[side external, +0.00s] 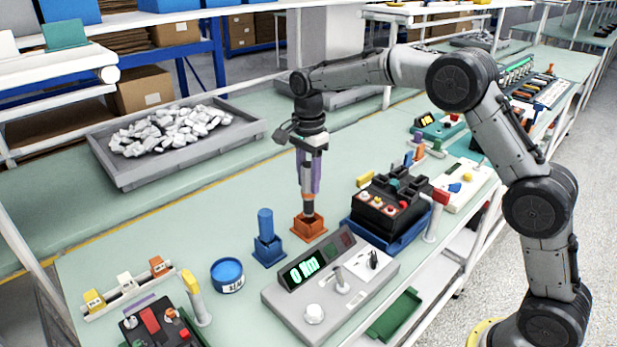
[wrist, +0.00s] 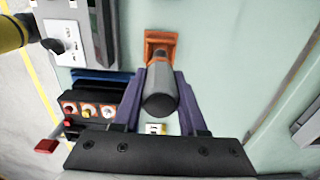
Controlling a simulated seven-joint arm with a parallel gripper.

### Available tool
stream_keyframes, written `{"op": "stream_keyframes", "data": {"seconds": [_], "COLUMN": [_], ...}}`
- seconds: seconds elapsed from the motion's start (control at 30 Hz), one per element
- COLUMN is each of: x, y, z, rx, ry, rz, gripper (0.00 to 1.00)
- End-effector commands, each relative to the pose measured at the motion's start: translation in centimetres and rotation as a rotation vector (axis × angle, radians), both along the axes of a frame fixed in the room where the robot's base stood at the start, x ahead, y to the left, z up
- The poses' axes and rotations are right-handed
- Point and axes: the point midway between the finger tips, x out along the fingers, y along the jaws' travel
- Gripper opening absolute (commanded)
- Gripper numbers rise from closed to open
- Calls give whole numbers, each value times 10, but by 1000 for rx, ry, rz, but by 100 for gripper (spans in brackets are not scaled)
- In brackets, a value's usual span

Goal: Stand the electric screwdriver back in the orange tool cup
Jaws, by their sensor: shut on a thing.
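The electric screwdriver (side external: 308,206), grey with an orange band, is upright in my gripper (side external: 312,178). In the wrist view the screwdriver (wrist: 160,98) shows its round grey end, between the two purple fingers of my gripper (wrist: 160,82). The orange tool cup (side external: 310,230) stands on the bench directly under it. The screwdriver's lower end is at the cup's mouth and seems to reach inside; how deep is hidden. In the wrist view the orange cup (wrist: 161,38) shows around the far end of the screwdriver.
A blue cup holding a blue tool (side external: 267,245) stands left of the orange cup. A grey meter with a green display (side external: 330,285) is in front, and a black breaker unit on a blue base (side external: 390,205) is to the right. The bench behind the orange cup is clear.

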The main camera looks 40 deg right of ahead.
Motion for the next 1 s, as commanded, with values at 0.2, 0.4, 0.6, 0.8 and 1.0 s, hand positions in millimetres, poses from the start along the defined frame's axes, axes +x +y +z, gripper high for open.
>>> {"op": "stream_keyframes", "data": {"seconds": [0.2, 0.4, 0.6, 0.8, 1.0], "x": [1, 1, 0, 1, 0], "y": [0, 0, 0, 0, 0], "z": [-4, -8, -13, -17, -22], "rx": [0, 0, 0, 0, 0], "ry": [-3, -3, -2, -3, -3], "rz": [0, 0, 0, 0, 0], "gripper": [0, 0, 0, 0, 0]}}
